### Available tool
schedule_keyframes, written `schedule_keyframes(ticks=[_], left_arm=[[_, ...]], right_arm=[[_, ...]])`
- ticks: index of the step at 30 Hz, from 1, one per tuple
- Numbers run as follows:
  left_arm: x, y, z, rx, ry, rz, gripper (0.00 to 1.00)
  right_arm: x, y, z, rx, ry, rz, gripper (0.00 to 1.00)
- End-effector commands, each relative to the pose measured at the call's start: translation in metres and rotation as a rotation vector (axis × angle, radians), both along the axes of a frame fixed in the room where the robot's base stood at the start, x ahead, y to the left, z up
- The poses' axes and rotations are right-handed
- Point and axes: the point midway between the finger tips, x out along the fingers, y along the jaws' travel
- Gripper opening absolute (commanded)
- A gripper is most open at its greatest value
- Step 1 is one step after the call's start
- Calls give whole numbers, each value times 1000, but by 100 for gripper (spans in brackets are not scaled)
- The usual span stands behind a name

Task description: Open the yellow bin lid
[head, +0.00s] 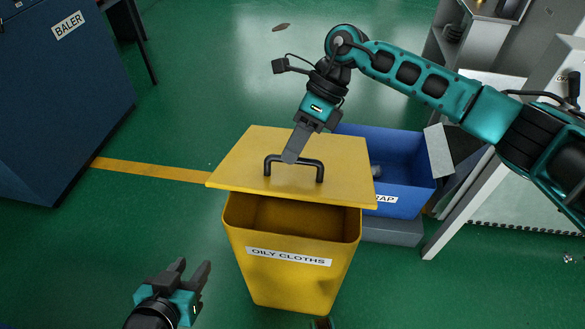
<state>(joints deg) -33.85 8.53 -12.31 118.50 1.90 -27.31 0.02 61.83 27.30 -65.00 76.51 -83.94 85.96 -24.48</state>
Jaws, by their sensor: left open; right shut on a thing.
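The yellow bin (290,277) labelled "OILY CLOTHS" stands upright on the green floor in the middle of the head view. Its yellow lid (325,195) is raised at the front, and the bin's dark inside shows in a gap below the lid's front edge. A black handle (317,165) is fixed on the lid's top. My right gripper (291,156) comes down from above and is shut on the left part of the handle. The fingers partly hide it. My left gripper (190,275) is open and empty, low at the left of the bin, apart from it.
A blue bin (400,207), its label partly hidden, stands just behind and right of the yellow bin. A dark blue baler (60,100) is at the left. Grey equipment (540,85) is at the right. The floor left of the bin is clear, with a yellow line (150,169).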

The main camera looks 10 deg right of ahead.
Motion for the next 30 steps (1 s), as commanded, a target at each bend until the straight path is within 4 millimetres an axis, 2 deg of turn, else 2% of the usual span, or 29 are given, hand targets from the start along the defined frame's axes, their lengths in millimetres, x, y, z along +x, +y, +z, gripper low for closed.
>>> schedule_keyframes(ticks=[1,6,12,29,30], left_arm=[[0,0,0,-2,-1,1,43],[0,-1,-1,-4,0,3,43],[0,-1,-2,-3,0,2,43],[-1,1,-4,6,0,-4,43],[-1,1,-5,6,1,-4,43]], right_arm=[[9,-3,9,-1,-12,-8,0],[27,-9,27,-2,-15,-11,0],[41,-14,39,-4,-20,-14,0],[46,-18,40,-7,-11,-15,0],[46,-18,40,-8,-10,-14,17]])
